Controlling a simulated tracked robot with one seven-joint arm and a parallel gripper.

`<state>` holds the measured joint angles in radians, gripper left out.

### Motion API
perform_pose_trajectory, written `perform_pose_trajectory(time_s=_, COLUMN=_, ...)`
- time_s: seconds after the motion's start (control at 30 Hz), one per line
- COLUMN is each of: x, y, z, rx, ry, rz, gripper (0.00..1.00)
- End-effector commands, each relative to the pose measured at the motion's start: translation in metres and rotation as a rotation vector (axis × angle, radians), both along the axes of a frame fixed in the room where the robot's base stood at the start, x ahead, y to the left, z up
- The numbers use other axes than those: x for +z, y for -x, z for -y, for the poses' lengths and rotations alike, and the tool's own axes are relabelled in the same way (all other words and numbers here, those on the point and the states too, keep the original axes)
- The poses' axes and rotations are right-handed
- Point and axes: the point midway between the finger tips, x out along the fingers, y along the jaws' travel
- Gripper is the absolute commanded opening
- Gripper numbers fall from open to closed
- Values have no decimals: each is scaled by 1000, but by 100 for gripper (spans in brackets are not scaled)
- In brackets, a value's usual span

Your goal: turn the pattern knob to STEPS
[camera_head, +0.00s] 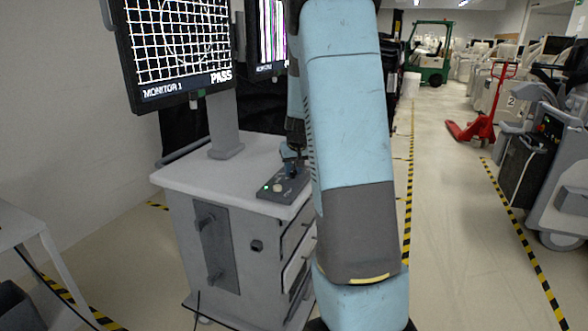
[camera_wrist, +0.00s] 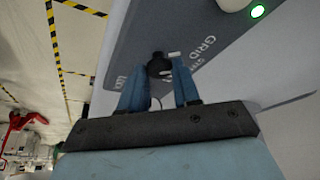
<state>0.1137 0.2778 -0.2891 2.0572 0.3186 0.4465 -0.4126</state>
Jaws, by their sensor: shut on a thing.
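The pattern knob (camera_wrist: 159,65) is small and black, on a dark grey control box (camera_wrist: 185,25). In the wrist view my gripper (camera_wrist: 160,82) has its two blue fingers closed on either side of the knob. Small white marks show beside the knob; I cannot tell its exact pointing. The label GRID reads clearly, and a second label below it is partly hidden by a finger. In the head view the control box (camera_head: 286,190) lies on the cart top, and my arm hides part of it. Monitor 1 (camera_head: 178,45) shows a white grid with a circle and PASS.
The grey cart (camera_head: 250,160) carries the monitor and the box. A second monitor (camera_head: 270,35) with coloured vertical stripes stands behind, partly hidden by my arm. A red pallet jack (camera_head: 482,125) and other carts stand to the right. The taped aisle floor (camera_head: 445,210) is clear.

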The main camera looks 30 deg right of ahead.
Motion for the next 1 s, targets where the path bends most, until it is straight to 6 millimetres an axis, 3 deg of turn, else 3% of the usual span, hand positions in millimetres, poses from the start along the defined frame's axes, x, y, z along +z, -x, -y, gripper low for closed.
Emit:
perform_pose_trajectory(time_s=0.6, x=0, y=-3, z=-6, rx=-449, ry=3, rz=-1, gripper=1)
perform_pose_trajectory(time_s=1.0, x=0, y=-4, z=-8, rx=-642, ry=0, rz=1, gripper=1)
